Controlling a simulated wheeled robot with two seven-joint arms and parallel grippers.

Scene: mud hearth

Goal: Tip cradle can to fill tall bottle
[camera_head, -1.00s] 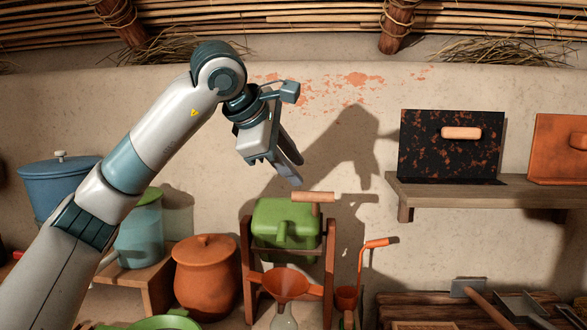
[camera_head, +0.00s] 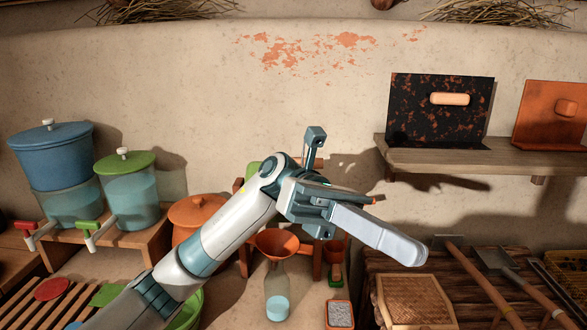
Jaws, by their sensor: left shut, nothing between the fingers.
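The tall clear bottle (camera_head: 277,292) stands upright low in the middle of the head view with pale blue liquid in its lower part. An orange funnel (camera_head: 276,243) sits in its mouth. The green cradle can (camera_head: 253,170) is mostly hidden behind my left arm, so its tilt cannot be told. Part of its wooden cradle (camera_head: 318,262) shows beside the funnel. My left gripper (camera_head: 415,253) is shut and empty, in front of and above the cradle, with its fingers pointing right and down. My right gripper is not in view.
Two lidded dispensers, blue (camera_head: 50,160) and green-topped (camera_head: 128,190), stand at the left beside an orange pot (camera_head: 196,210). A wall shelf (camera_head: 450,160) holds boards. A dark slatted surface (camera_head: 450,285) with long-handled tools lies at the right. A grey-filled orange tray (camera_head: 340,315) sits near the bottle.

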